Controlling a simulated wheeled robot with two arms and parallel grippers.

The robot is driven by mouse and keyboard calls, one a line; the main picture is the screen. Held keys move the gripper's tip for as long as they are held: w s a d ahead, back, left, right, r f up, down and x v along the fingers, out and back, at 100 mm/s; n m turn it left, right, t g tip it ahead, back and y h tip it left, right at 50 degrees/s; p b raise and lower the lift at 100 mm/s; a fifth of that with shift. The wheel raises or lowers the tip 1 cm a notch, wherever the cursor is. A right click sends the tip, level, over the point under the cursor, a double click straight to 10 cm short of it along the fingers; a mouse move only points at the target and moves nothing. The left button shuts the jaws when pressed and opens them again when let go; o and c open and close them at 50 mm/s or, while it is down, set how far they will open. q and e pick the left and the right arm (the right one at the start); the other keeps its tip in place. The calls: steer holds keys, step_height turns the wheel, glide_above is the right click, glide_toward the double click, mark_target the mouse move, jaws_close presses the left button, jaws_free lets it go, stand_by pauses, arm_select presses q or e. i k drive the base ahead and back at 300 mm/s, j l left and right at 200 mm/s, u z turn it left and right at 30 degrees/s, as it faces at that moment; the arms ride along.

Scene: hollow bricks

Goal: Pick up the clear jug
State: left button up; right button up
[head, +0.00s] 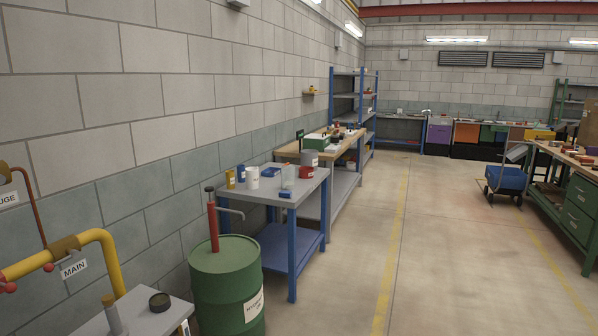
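A clear, see-through vessel that looks like the jug (288,176) stands upright near the front right part of a grey-topped table with blue legs (270,196). It is small in the picture, and I cannot make out a handle. Neither of my grippers is in view.
A green drum (226,285) with a red hand pump (212,222) stands before the table. A grey surface (140,318) and yellow pipe (95,240) are at lower left. The floor (450,230) is clear on the right, with a blue cart (506,180) and green workbench (575,195) beyond.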

mark_target(287, 172)
steer(key=i+l+z, duration=0.35)
steer(key=i, duration=0.85)
steer(key=i+z, duration=0.35)
steer(key=i, duration=0.9)
steer(key=i+u, duration=0.25)
steer(key=i, duration=0.25)
steer(key=i+l+u, duration=0.25)
steer(key=i, duration=0.2)
steer(key=i+l+u, duration=0.25)
steer(key=i, duration=0.2)
steer(key=i+l+u, duration=0.3)
steer(key=i, duration=0.1)
